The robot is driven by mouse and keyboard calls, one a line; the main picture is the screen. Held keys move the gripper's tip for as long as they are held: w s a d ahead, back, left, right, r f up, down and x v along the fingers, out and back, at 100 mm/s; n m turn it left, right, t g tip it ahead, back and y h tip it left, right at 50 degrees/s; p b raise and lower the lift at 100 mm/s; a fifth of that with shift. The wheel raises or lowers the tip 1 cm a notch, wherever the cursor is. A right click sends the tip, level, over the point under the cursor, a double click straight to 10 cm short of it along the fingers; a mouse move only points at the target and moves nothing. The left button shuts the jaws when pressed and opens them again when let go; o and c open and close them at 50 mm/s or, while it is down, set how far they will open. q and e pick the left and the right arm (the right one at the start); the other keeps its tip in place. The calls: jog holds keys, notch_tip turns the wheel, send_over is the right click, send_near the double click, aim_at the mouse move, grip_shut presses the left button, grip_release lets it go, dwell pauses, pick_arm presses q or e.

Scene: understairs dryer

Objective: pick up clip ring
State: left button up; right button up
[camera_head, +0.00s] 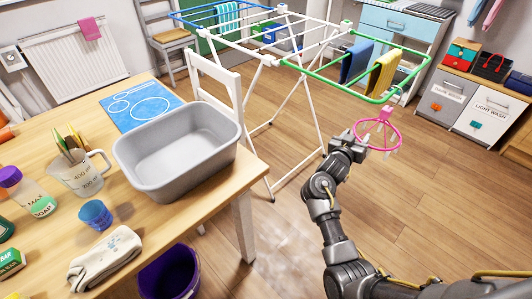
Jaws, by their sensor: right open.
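The clip ring (398,137) is a pink hoop with small pale clips below it. A pink piece at its top reaches up to the green front end of the drying rack (330,82), and the ring appears to hang there. My right gripper (357,138) is at the left side of the ring, very close to it. Its jaws are open. I cannot tell whether a finger touches the ring. My left gripper is not in view.
A wooden table (215,205) fills the left, with a grey basin (180,177), a measuring jug (75,175), a blue cup (96,214) and a folded cloth (104,259). Blue and yellow cloths hang on the rack above the ring. Floor to the right is clear.

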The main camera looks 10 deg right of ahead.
aim_at(384, 114)
jog(key=s+d+r+m+g+h+b, duration=0.2)
jog(key=d+r+m, duration=0.15)
jog(key=r, duration=0.25)
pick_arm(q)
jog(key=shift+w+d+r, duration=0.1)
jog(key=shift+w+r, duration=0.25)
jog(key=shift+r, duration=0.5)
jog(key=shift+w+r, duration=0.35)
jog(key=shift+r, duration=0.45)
pick_arm(e)
jog(key=shift+r+x, duration=0.15)
jog(key=shift+x, duration=1.15)
jog(key=shift+r+x, duration=0.1)
jog(key=shift+x, duration=1.2)
jog(key=x, duration=0.2)
jog(key=b+x, duration=0.1)
jog(key=x, duration=0.1)
jog(key=shift+w+f, duration=0.2)
jog(key=shift+w, duration=0.2)
jog(key=shift+w+d, duration=0.15)
jog(key=shift+d, duration=0.15)
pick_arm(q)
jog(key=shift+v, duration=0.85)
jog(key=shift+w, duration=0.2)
pick_arm(e)
grip_shut()
